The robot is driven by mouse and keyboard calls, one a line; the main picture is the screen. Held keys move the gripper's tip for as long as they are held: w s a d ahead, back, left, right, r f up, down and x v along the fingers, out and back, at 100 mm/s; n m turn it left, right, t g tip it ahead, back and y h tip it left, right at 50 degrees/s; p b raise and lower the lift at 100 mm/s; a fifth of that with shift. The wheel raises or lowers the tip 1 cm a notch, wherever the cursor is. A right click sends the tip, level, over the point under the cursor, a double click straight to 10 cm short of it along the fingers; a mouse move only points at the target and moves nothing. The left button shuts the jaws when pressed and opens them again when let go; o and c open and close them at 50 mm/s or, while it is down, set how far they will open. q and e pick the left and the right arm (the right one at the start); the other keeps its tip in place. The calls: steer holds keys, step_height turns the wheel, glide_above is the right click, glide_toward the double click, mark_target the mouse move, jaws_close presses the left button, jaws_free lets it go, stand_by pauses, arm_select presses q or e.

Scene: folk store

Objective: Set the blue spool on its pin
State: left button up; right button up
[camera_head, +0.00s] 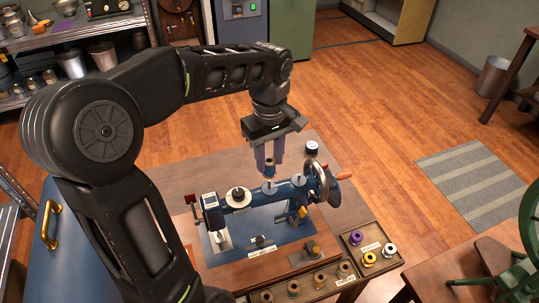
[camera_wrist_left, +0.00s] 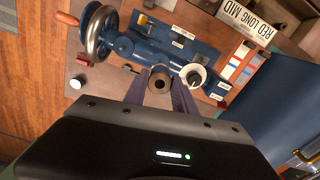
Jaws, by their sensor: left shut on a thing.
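My left gripper (camera_head: 269,165) hangs over the blue sewing machine (camera_head: 262,192), fingers pointing down. It is shut on a small spool (camera_head: 269,164) with a brown end, taken as the blue spool; its thread colour is hard to make out. In the left wrist view the spool's round end (camera_wrist_left: 160,79) shows between the fingers (camera_wrist_left: 160,88). The spool appears above the machine's arm, near a pale disc (camera_head: 269,186); whether it touches is unclear. The pin itself cannot be made out. A white-and-dark spool (camera_head: 238,195) sits on the machine to the left. My right gripper is out of view.
A tray (camera_head: 349,257) with purple, yellow and white spools lies at the right front. Several brownish bobbins (camera_head: 320,279) lie along the front. The handwheel (camera_head: 318,181) stands close right of the gripper.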

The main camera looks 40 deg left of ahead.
mark_target(269, 170)
arm_select(q)
steer(key=shift+f, duration=0.5)
steer(key=shift+d+f+b, duration=0.1)
steer(key=shift+f+b, duration=0.4)
steer(key=shift+b, duration=0.1)
stand_by(0.6)
steer(key=shift+f+b, duration=0.75)
steer(key=shift+f, duration=0.2)
steer(key=shift+f, duration=0.1)
steer(key=shift+f+b, duration=0.55)
steer(key=shift+f, duration=0.1)
steer(key=o, duration=1)
